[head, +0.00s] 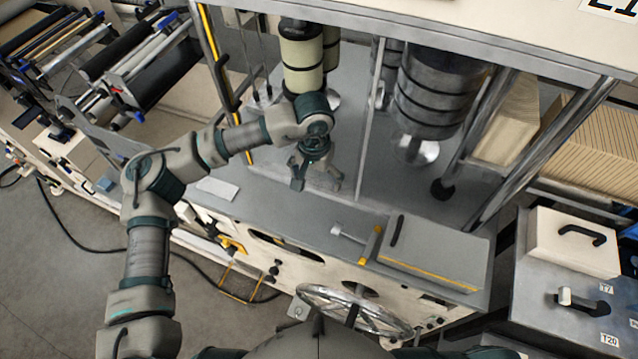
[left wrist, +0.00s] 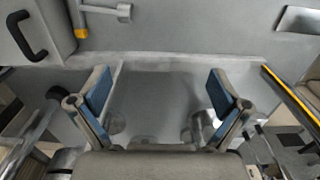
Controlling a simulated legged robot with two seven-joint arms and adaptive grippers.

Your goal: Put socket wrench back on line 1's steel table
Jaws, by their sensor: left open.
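A small grey tool with a thick head and a short handle, which looks like the socket wrench (head: 346,234), lies on the grey steel top (head: 285,214) of the machine, left of a grey lidded box. In the left wrist view the same tool (left wrist: 105,9) shows at the top left edge, outside the jaws. My left gripper (head: 315,186) is above the back part of the steel top, pointing down, with its fingers spread and nothing between them. The left wrist view also shows the open jaws (left wrist: 158,82) over bare grey metal. My right gripper is not in view.
The grey box (head: 435,252) with a black handle and yellow edge stands right of the tool. A pale flat plate (head: 217,189) lies at the left. Upright posts and dark rollers (head: 430,95) stand behind. A handwheel (head: 352,312) is at the front.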

